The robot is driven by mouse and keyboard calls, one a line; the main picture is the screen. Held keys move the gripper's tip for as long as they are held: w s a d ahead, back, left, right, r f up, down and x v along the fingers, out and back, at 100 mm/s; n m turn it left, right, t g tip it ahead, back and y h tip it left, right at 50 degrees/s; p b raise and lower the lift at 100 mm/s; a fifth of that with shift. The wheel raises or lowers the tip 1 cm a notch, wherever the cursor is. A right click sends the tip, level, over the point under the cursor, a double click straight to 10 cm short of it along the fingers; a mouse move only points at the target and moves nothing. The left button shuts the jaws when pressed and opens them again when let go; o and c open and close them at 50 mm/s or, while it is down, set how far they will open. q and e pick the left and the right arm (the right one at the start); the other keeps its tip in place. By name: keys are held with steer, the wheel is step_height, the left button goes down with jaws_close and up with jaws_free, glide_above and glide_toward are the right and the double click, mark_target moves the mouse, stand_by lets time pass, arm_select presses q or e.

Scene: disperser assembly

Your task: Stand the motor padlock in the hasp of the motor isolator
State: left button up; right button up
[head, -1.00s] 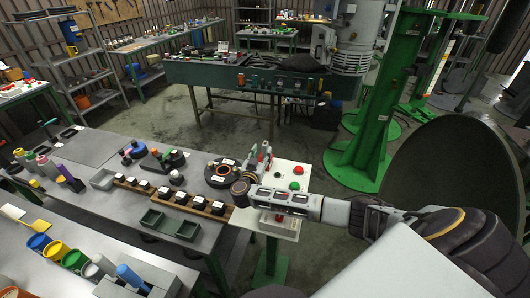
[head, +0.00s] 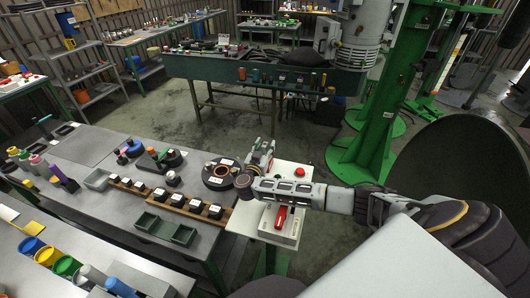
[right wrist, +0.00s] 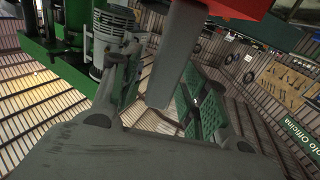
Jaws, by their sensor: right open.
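My right gripper (head: 258,155) is open above the right end of the bench, beside a black round base with an orange ring (head: 221,171). No held object shows between its fingers in the head view. A red upright piece (head: 282,217) with a pale mark stands on the white panel (head: 262,222), below my right forearm. I cannot tell whether it is the motor padlock or part of the motor isolator; the hasp is too small to make out. In the right wrist view, a grey finger (right wrist: 178,55) shows beside a close red surface (right wrist: 240,6) that I cannot identify. My left gripper is out of view.
A red button (head: 300,171) sits at the panel's back. A wooden strip (head: 150,197) carries several black blocks, with a green tray (head: 165,228) before it. A green pillar (head: 372,130) stands behind the panel.

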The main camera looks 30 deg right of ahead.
steer(key=shift+a+r, duration=0.1)
steer(key=shift+c, duration=1.4)
jaws_close()
steer(key=shift+r, duration=0.1)
steer(key=shift+r+b, duration=0.55)
steer(key=shift+r, duration=4.35)
